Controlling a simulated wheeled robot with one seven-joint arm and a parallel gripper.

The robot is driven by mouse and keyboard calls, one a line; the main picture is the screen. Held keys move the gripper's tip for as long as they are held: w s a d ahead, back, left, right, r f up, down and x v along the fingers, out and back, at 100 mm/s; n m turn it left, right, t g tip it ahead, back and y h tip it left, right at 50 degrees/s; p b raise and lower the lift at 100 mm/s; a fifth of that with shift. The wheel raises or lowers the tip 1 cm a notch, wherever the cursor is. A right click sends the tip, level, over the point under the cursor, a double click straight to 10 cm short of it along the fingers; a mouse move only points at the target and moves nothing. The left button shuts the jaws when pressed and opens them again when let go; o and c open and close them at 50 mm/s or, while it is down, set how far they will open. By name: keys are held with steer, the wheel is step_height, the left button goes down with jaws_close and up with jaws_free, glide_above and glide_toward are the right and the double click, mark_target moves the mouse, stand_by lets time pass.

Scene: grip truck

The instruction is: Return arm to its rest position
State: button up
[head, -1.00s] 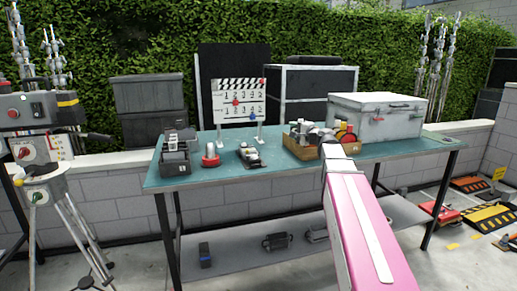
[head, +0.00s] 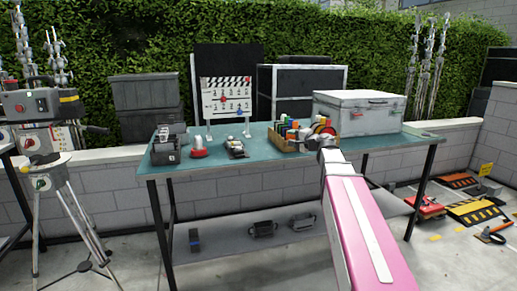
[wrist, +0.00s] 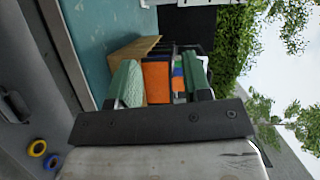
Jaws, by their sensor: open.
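My arm, with a pink and white casing, reaches forward from the bottom right of the head view. My gripper (head: 328,142) is at its far end, in front of the box on the table, and partly hidden by the arm. In the wrist view my gripper (wrist: 162,80) shows two green-padded fingers set apart. An orange thing (wrist: 156,82) and a blue one show in the gap between them. They look to be beyond the fingers, and I see nothing clearly held.
A teal-topped table (head: 270,160) bears a cardboard box (head: 291,145) of rolls, a clapperboard (head: 225,97), a white case (head: 360,112) and small gear. A tripod (head: 50,190) stands left. Ramps (head: 475,211) lie on the right floor. The floor before the table is clear.

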steer(key=s+a+f+n+g+h, duration=0.15)
steer(key=s+f+n+g, duration=0.35)
steer(key=f, duration=0.7)
steer(key=s+a+f+g+h, duration=0.1)
steer(key=s+f+g+h, duration=0.15)
steer(key=s+f, duration=0.7)
steer(key=s+d+f+n+g+h, duration=0.2)
steer(key=s+d+f+h, duration=0.1)
steer(key=s+f, duration=0.4)
steer(key=s+d+f+n+g+h, duration=0.2)
steer(key=s+f, duration=0.4)
steer(key=f, duration=0.4)
steer(key=shift+s+d+f+g+h, duration=0.35)
steer(key=shift+d+g+h, duration=0.4)
steer(key=shift+h, duration=0.25)
steer(key=shift+o, duration=0.7)
steer(key=shift+r, duration=0.1)
